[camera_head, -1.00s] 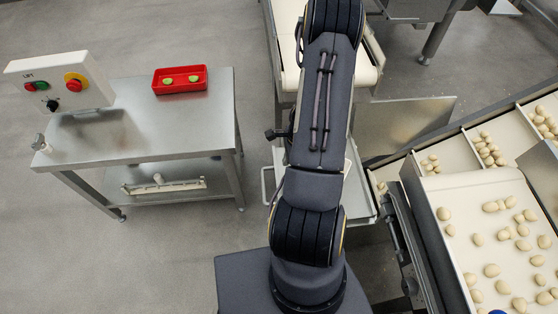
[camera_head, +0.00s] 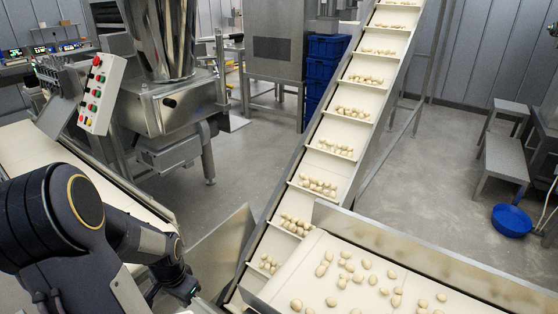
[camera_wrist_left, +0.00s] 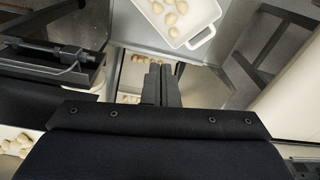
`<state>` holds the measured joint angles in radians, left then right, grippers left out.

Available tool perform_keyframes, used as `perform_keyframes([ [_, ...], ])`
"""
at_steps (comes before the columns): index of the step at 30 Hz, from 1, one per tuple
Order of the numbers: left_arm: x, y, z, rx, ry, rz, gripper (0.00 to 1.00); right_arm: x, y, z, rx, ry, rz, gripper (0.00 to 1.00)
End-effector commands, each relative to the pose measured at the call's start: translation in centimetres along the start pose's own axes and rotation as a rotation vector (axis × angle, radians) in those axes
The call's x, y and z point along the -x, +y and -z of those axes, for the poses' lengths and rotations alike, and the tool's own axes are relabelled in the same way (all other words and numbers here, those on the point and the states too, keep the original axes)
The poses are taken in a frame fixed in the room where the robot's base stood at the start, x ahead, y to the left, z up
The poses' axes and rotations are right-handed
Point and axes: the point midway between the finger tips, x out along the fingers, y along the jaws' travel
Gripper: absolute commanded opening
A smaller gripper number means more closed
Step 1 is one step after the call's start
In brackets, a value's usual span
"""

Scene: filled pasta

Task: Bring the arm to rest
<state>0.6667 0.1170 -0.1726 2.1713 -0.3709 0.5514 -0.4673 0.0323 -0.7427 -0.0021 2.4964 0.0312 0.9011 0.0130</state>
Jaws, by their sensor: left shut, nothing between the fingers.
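My left arm (camera_head: 75,215) comes in from the left in the head view, dark and bent, over the near end of a white belt. My left gripper (camera_head: 188,291) is low in that view, left of the inclined conveyor and partly hidden by its own arm. In the left wrist view, the two dark fingers of my left gripper (camera_wrist_left: 161,84) are together and hold nothing. Beyond them in that view is a white dish (camera_wrist_left: 199,39) with handles, holding several pale pasta pieces. My right gripper is not in view.
An inclined cleated conveyor (camera_head: 318,160) carries pasta up from a white bed (camera_head: 330,245) at the front right. A steel machine (camera_head: 165,105) and a control box (camera_head: 101,95) stand at left. A blue basin (camera_head: 511,221) is on the floor at right. Grey floor is clear between them.

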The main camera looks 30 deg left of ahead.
Motion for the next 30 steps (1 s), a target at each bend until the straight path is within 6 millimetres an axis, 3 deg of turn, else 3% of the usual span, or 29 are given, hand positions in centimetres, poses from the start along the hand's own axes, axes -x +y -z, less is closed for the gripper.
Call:
perform_keyframes([
  [1,4.1,2.3,1.4,0.01,0.063,-0.015,0.0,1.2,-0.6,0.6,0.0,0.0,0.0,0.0],
  [6,13.9,10.7,2.6,0.063,0.231,-0.132,0.0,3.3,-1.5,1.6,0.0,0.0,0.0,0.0],
  [9,18.6,15.6,1.4,0.076,0.307,-0.227,0.0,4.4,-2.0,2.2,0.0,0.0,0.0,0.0],
  [12,21.7,19.1,-0.3,0.077,0.355,-0.312,0.0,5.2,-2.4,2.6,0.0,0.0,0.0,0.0],
  [18,24.1,22.5,-2.8,0.075,0.388,-0.41,0.0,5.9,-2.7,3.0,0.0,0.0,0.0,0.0],
  [30,24.1,22.8,-3.0,0.076,0.39,-0.42,0.0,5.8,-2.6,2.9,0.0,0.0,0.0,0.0],
])
